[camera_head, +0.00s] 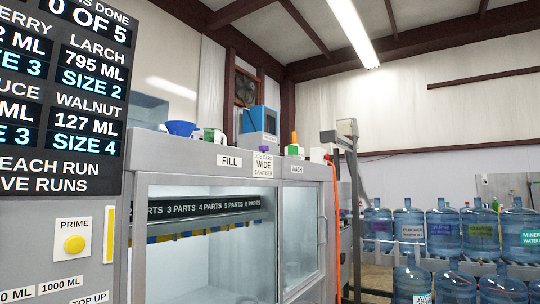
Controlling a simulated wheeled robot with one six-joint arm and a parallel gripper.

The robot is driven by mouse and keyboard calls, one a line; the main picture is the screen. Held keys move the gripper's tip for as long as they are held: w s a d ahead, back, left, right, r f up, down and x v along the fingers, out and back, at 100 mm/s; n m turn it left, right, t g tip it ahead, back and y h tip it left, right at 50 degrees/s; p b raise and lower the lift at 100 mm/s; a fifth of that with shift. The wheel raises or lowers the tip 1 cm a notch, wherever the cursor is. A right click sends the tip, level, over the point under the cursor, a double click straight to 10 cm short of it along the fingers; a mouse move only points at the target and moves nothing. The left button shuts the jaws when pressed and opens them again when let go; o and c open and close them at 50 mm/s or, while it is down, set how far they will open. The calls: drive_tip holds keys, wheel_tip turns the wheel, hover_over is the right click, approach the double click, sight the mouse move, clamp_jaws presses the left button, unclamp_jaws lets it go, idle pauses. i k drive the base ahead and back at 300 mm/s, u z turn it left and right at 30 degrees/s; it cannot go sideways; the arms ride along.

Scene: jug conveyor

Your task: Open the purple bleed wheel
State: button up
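I cannot make out a purple bleed wheel for certain in the head view. A small purple piece (264,149) shows on top of the grey cabinet, just above a label that reads in part "WIDE SANITISER"; it is too small to tell whether it is a wheel. My gripper is not in view.
A grey glass-fronted cabinet (228,178) stands in the middle. A panel with a yellow PRIME button (74,244) and a dark sign (62,100) are at left. Blue water jugs (442,228) stand on racks at right. An orange hose (336,230) hangs at the cabinet's right end.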

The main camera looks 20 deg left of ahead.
sight(263, 148)
drive_tip(key=i, duration=2.25)
drive_tip(key=u, duration=0.5)
